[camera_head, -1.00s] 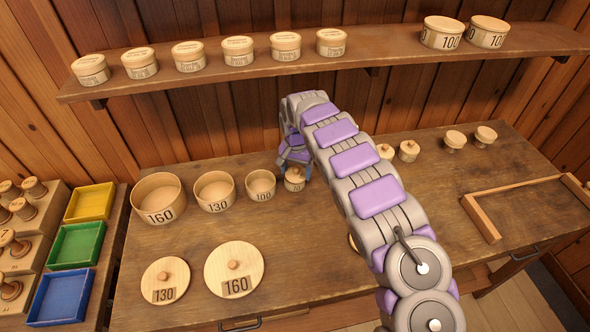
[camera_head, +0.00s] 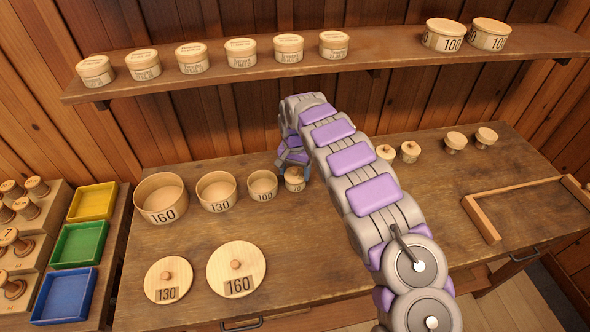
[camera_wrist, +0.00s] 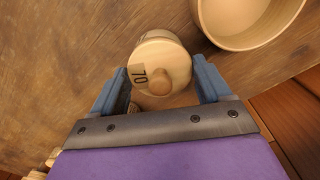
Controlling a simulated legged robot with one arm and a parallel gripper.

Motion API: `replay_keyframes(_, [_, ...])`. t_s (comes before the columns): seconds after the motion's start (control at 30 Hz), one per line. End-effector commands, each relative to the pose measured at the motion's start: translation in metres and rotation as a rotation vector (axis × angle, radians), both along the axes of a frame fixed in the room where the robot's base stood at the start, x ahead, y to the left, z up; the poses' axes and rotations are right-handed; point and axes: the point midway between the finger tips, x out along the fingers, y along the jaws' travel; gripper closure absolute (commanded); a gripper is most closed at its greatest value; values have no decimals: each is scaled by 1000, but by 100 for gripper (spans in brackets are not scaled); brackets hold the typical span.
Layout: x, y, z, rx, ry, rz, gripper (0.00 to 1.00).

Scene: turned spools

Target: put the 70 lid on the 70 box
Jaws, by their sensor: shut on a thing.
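The 70 lid (camera_wrist: 165,58) is a pale wooden disc with a round knob and a dark "70" label. It lies between the two blue fingers of my gripper (camera_wrist: 160,72), which is shut on it at its rim. The small 70 box (camera_head: 294,185) stands at the right end of the row of open boxes, with the lid over its top. In the wrist view the lid hides most of the box. I cannot tell whether the lid is fully seated. In the head view my gripper comes down at the box from behind, its fingers partly hidden.
Open boxes 100 (camera_head: 262,186), 130 (camera_head: 216,192) and 160 (camera_head: 160,200) stand to the left, the 100 box close by. Lids 130 (camera_head: 168,281) and 160 (camera_head: 236,270) lie in front. Small knobbed pieces and a wooden frame (camera_head: 482,218) are at right. A shelf (camera_head: 385,52) runs above.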

Motion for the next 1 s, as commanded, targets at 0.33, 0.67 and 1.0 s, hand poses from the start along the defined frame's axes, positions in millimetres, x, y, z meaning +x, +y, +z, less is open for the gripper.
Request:
replay_keyframes(0.33, [0, -1, -1, 0, 0, 0, 52])
replay_keyframes(0.67, [0, -1, -1, 0, 1, 0, 0])
replay_keyframes(1.0, [0, -1, -1, 0, 1, 0, 0])
